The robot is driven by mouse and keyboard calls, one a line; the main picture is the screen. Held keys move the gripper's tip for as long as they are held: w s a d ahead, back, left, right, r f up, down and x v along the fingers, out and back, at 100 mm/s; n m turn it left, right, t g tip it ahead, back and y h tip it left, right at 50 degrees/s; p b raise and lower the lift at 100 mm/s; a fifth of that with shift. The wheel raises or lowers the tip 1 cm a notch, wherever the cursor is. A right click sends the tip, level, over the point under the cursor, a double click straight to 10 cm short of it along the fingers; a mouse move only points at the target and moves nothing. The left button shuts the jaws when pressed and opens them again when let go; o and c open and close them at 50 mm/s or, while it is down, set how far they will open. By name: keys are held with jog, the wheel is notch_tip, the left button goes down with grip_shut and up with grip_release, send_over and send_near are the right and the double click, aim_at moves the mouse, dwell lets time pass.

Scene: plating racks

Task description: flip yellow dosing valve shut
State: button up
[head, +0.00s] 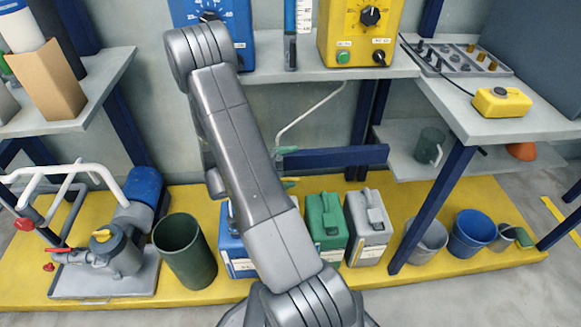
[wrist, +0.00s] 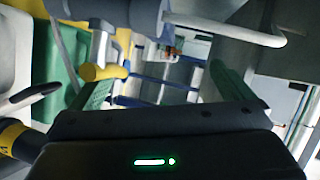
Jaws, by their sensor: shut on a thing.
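The yellow dosing valve's lever (head: 291,182) shows as a small yellow piece just right of my arm in the head view, below a green lever (head: 288,150) on the thin pipe. In the wrist view a yellow rounded bar (wrist: 104,72), seemingly the same lever, lies at upper left. My gripper (wrist: 160,85) shows as a dark body with a green light. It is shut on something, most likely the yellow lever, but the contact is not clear. In the head view my arm hides the gripper and most of the valve, so the lever's angle is unclear.
Blue (head: 240,262), green (head: 326,222) and grey (head: 367,228) canisters stand on the yellow platform below the valves. A dark green bin (head: 185,252) and a pump (head: 118,250) are to the left. A shelf with blue (head: 238,25) and yellow (head: 358,35) control boxes is above.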

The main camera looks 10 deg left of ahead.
jog(key=shift+s+a+r, duration=0.15)
jog(key=shift+a+r, duration=0.6)
jog(key=shift+a, duration=0.05)
jog(key=shift+v, duration=0.95)
jog(key=c, duration=1)
jog(key=shift+s+a+f+b+v, duration=0.15)
jog(key=shift+f+v, duration=0.35)
jog(key=shift+v, duration=1.5)
jog(key=shift+f+b+v, duration=0.2)
jog(key=shift+f+v, duration=0.25)
jog(key=shift+v, duration=1.55)
jog(key=shift+s+a+f+b+v, duration=0.15)
jog(key=shift+f+v, duration=0.35)
jog(key=shift+v, duration=1.5)
jog(key=shift+c, duration=0.2)
jog(key=shift+w+d, duration=0.1)
jog(key=shift+d, duration=0.05)
